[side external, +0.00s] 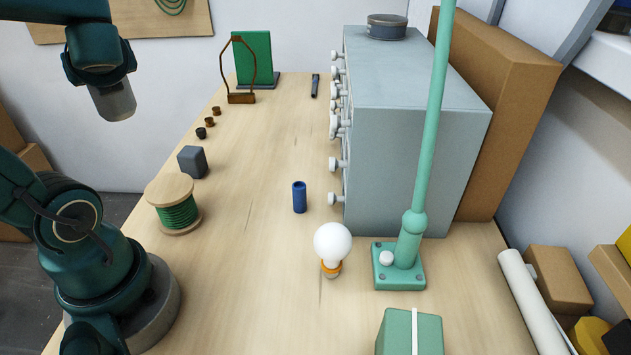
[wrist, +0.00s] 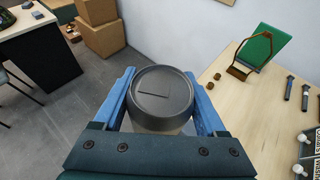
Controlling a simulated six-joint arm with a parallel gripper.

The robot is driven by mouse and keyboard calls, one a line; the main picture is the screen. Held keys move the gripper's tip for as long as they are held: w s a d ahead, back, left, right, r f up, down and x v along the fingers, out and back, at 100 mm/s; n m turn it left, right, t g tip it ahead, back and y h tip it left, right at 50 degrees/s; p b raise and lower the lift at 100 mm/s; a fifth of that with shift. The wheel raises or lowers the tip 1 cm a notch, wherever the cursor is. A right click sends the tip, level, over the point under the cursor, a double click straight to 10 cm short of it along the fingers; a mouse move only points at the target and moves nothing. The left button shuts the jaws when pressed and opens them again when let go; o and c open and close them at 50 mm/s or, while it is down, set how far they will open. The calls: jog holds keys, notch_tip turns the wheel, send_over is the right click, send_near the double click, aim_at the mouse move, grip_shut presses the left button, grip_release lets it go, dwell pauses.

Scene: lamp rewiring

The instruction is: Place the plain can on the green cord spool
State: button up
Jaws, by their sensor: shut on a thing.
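Behind the can there I see floor and the table's edge. The green cord spool (side external: 179,215) stands upright at the left edge of the workbench in the side external view, with pale wooden flanges and a bare top. The spool is not visible in the wrist view. I cannot make out my fingers in the side external view.
A dark grey block (side external: 192,162) and several small spools stand behind the cord spool. A blue cylinder (side external: 299,197), a light bulb (side external: 332,246) and a green lamp base (side external: 398,266) stand to the right. A grey drawer cabinet (side external: 415,130) bears another can (side external: 387,28). The bench middle is mostly clear.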

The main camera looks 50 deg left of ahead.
jog(key=s+d+n+g, duration=0.35)
jog(key=s+d, duration=0.25)
jog(key=s, duration=0.5)
send_over(161, 180)
notch_tip(161, 180, down, 7)
jog(key=shift+m, duration=0.25)
jog(key=shift+f, duration=2.1)
jog(key=shift+f, duration=0.15)
jog(key=o, duration=1.5)
